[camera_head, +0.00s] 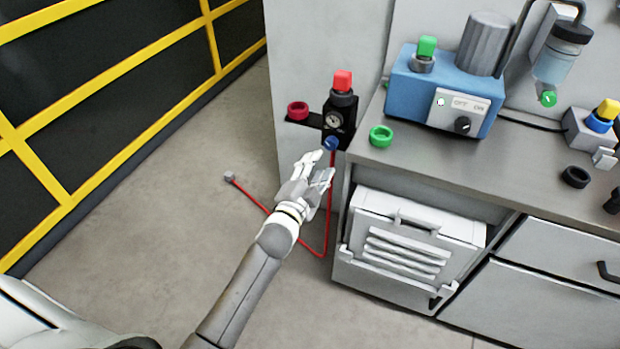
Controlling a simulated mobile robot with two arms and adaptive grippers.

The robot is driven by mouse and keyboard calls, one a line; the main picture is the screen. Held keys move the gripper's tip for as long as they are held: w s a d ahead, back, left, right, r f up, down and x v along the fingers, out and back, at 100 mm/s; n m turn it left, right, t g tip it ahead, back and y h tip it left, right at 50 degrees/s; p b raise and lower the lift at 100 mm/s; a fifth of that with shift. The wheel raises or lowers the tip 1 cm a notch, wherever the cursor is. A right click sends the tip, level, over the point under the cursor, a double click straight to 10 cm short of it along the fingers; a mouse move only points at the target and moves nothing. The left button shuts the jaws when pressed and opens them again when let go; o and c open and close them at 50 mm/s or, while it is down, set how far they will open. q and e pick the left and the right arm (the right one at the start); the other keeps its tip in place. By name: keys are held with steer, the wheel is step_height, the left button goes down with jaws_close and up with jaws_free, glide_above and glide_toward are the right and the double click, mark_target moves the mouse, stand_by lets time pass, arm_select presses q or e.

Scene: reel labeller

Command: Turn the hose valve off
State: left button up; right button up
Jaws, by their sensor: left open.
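The hose valve has a small blue knob (331,143) at the bottom of a black regulator block (339,120) with a round gauge and a red cap on top. The block is mounted at the left end of the workbench. A red hose (327,215) hangs from the valve and runs along the floor to a grey end piece. My left gripper (322,166) is open just below and left of the blue knob. Its fingertips are close to the knob; I cannot tell whether they touch it. My right gripper is not in view.
A red ring (298,110) sits on a bracket left of the regulator. On the bench top (400,160) are a green ring (381,136) and a blue machine (415,90). A grey louvred box (405,245) stands under the bench. The floor at left is clear up to the yellow-barred fence.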

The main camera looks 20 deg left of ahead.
arm_select(q)
steer(key=shift+s+a, duration=0.1)
steer(key=shift+s, duration=2)
steer(key=s+f+n+g+p, duration=0.15)
steer(key=s+f+g, duration=0.4)
steer(key=f, duration=1.05)
steer(key=s+f+n+g, duration=0.3)
steer(key=s+f, duration=0.5)
steer(key=f, duration=0.8)
steer(key=s+a+f+n+g, duration=0.1)
steer(key=s+f+g, duration=0.1)
steer(key=s+f, duration=0.4)
steer(key=s+a+f+n+g, duration=0.1)
steer(key=s+f, duration=0.4)
steer(key=s, duration=1.2)
steer(key=s+a+f+n+g+p, duration=0.1)
steer(key=s+f+g, duration=0.4)
steer(key=s, duration=0.7)
steer(key=shift+f+n+y, duration=0.3)
steer(key=shift+f+n, duration=0.45)
steer(key=shift+f, duration=0.1)
